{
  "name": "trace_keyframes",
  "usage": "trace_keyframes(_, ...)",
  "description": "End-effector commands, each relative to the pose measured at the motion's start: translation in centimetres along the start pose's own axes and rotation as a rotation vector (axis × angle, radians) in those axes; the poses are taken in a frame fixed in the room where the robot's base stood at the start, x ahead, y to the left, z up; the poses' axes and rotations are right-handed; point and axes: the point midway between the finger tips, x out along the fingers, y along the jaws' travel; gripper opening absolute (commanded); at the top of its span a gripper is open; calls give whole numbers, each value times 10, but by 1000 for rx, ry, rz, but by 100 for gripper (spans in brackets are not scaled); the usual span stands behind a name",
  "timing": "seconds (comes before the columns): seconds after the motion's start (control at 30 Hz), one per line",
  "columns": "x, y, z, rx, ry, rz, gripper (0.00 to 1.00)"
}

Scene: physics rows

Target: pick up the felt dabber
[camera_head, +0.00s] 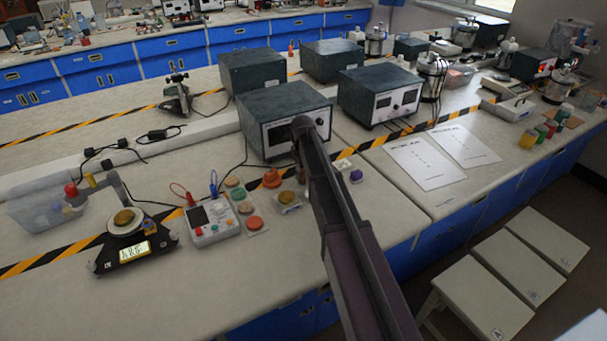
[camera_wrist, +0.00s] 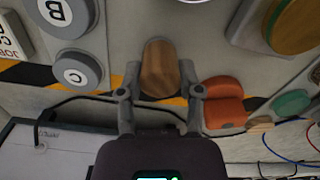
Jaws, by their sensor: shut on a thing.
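The felt dabber (camera_wrist: 160,68) shows in the wrist view as a rounded, brown, wood-grained piece; I cannot make out its felt end. My gripper (camera_wrist: 160,78) has one finger on each side of it and is shut on it. I cannot tell whether the dabber touches the bench.
An orange piece (camera_wrist: 224,102) lies close beside the right finger. Grey discs marked B (camera_wrist: 62,12) and C (camera_wrist: 78,72) lie to the left. In the head view, a power supply (camera_head: 286,120) stands behind, and a meter (camera_head: 212,222) and scale (camera_head: 132,245) stand left.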

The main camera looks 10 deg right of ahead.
Motion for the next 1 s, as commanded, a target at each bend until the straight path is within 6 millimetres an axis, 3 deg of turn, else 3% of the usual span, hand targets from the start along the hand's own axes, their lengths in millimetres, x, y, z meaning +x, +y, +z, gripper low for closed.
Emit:
trace_keyframes(0.27, -11, 0, 0, 0, 0, 0, 3)
trace_keyframes(0.6, -39, 0, 0, -1, 0, 0, 3)
trace_keyframes(1.0, -44, -58, 76, -1, 0, 0, 3)
